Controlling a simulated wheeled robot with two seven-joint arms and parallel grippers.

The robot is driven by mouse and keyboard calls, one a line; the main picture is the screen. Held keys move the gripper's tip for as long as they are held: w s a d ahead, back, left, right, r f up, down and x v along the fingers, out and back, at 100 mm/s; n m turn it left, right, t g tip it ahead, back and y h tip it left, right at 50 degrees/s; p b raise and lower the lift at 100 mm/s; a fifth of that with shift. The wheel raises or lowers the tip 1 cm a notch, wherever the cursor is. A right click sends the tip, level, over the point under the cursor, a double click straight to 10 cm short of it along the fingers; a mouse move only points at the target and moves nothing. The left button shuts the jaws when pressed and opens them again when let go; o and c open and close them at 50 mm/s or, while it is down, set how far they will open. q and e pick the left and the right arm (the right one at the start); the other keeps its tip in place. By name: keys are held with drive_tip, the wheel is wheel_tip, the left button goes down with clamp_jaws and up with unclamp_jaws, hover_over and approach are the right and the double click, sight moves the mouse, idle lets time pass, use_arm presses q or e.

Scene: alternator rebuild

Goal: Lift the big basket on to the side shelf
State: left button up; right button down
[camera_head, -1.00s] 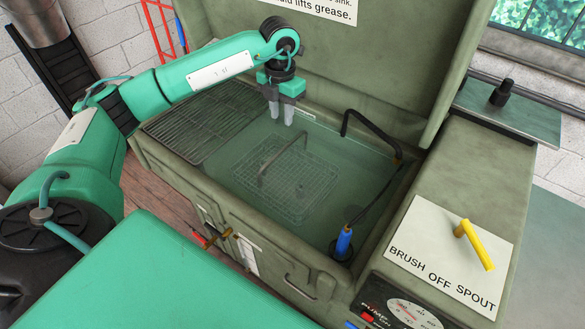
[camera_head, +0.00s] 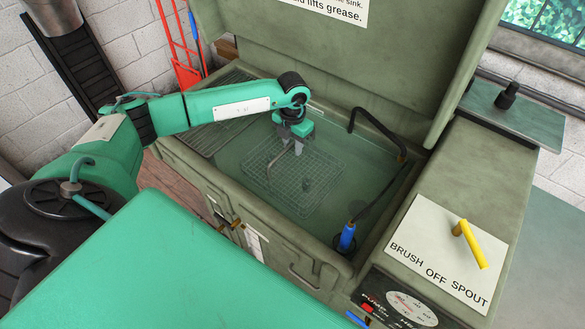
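The big wire basket (camera_head: 325,184) sits in the greenish liquid of the parts-washer sink, with its arched handle (camera_head: 270,166) standing up. A small dark object (camera_head: 307,184) shows inside the basket. My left gripper (camera_head: 298,150) points down at the top of the handle; its fingertips overlap the handle in the picture. Whether the fingers are closed on it is not clear. A slatted rack (camera_head: 196,139) lies level at the left of the sink. A flat metal shelf (camera_head: 535,124) is at the far right, with a black knobbed item on it. My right gripper is not in view.
The raised lid (camera_head: 400,60) stands behind the sink. A black bent hose (camera_head: 375,118) and a blue-handled brush (camera_head: 347,237) are at the sink's right side. A yellow lever (camera_head: 470,245) stands on the right-hand panel. The slatted rack looks bare.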

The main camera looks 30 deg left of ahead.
use_arm(q)
drive_tip(key=shift+f, duration=0.1)
clamp_jaws()
idle(1.4)
